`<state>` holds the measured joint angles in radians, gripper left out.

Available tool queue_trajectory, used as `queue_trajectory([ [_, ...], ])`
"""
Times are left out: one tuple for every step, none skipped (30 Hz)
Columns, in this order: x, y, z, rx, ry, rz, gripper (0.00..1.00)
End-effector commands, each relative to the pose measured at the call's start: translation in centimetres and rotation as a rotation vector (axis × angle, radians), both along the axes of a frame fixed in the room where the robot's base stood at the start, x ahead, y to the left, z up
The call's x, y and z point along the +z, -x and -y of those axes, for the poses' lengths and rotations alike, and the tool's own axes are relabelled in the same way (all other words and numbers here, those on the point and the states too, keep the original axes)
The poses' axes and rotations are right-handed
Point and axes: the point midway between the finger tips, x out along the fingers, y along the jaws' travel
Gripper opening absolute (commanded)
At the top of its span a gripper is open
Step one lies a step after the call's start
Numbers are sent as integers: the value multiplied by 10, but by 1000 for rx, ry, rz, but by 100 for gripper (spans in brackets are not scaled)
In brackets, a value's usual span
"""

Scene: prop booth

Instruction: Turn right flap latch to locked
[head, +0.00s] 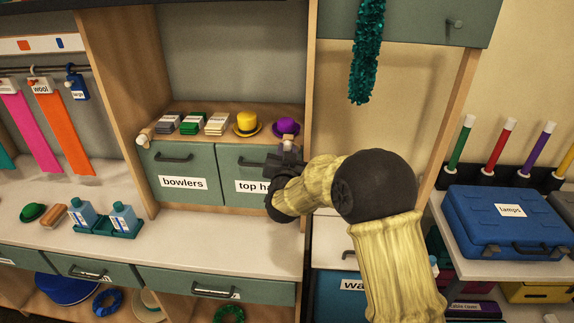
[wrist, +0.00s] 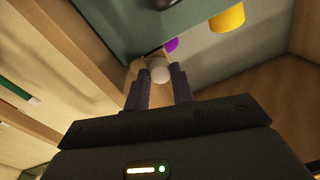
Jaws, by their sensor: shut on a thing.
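The right flap latch (head: 288,144) is a small pale knob at the upper right corner of the green flap labelled "top hats" (head: 234,160). My gripper (head: 287,157) reaches it from the right and is shut on it. In the wrist view, the two dark fingers stand on either side of the latch's round white end (wrist: 160,73). The arm and gripper cover the flap's right part and some of its label. The latch's exact angle is hard to tell.
The left flap latch (head: 144,138) sits by the "bowlers" flap (head: 180,165). Above the flaps, a yellow hat (head: 247,124), a purple hat (head: 285,127) and folded stacks (head: 192,124) stand on the shelf. A wooden upright is close to my gripper's right. A teal garland (head: 367,50) hangs above.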

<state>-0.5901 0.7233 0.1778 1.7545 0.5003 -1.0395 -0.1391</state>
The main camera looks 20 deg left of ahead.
Motion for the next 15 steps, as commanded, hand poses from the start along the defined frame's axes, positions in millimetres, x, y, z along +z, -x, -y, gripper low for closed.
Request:
queue_trajectory([
  [-8,0,0,0,-41,-6,1],
  [-7,0,0,0,-65,-12,1],
  [-8,0,0,-1,-99,-21,1],
  [-8,0,0,-1,-125,-27,1],
  [-8,0,0,-1,-151,-32,1],
  [-7,0,0,0,-184,-40,1],
  [-8,0,0,0,-210,-47,1],
  [-8,0,0,0,-237,-54,1],
  [-8,0,0,0,-272,-62,1],
  [-8,0,0,0,-299,-68,1],
  [-8,0,0,0,-324,-75,1],
  [-8,0,0,1,-361,-84,1],
  [-8,0,0,0,-389,-90,1],
  [-8,0,0,0,-417,-97,1],
  [-8,0,0,0,-454,-106,1],
])
